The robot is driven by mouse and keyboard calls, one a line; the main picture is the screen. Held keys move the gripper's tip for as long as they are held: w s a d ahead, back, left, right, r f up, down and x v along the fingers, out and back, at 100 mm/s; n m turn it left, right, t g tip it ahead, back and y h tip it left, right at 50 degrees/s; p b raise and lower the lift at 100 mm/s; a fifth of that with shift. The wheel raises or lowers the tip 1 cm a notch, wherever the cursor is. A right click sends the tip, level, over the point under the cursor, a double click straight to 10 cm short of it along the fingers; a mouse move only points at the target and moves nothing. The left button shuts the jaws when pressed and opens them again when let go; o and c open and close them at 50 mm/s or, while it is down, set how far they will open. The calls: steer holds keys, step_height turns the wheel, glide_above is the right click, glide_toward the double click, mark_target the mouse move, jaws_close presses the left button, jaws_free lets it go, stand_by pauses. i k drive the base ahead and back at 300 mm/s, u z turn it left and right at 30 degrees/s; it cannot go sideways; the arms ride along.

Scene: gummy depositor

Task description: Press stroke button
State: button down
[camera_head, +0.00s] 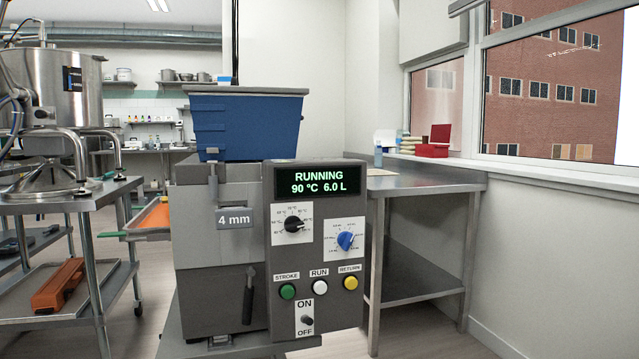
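The gummy depositor (215,239) stands in the middle of the head view, with a blue hopper (247,124) on top. Its display (317,181) reads RUNNING, 90 °C, 6.0 L. The green button (287,291) under the STROKE label is at the lower left of the control panel. A white RUN button (320,287) and a yellow RETURN button (351,283) sit to its right. The ON/OFF switch (307,320) is below them. Nothing covers the buttons. My gripper is not in view.
A black-pointer dial (293,224) and a blue dial (346,240) sit above the buttons. A dark lever (249,294) hangs left of the panel. A steel table (425,181) stands behind right, and a steel cart (75,200) with a large kettle (68,88) stands left.

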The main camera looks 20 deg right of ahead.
mark_target(288, 293)
steer(key=z, duration=0.55)
steer(key=k, duration=1.3)
steer(key=u, duration=0.1)
steer(key=i, duration=0.7)
steer(key=u, duration=0.7)
steer(key=i, duration=0.85)
steer(key=z, duration=0.2)
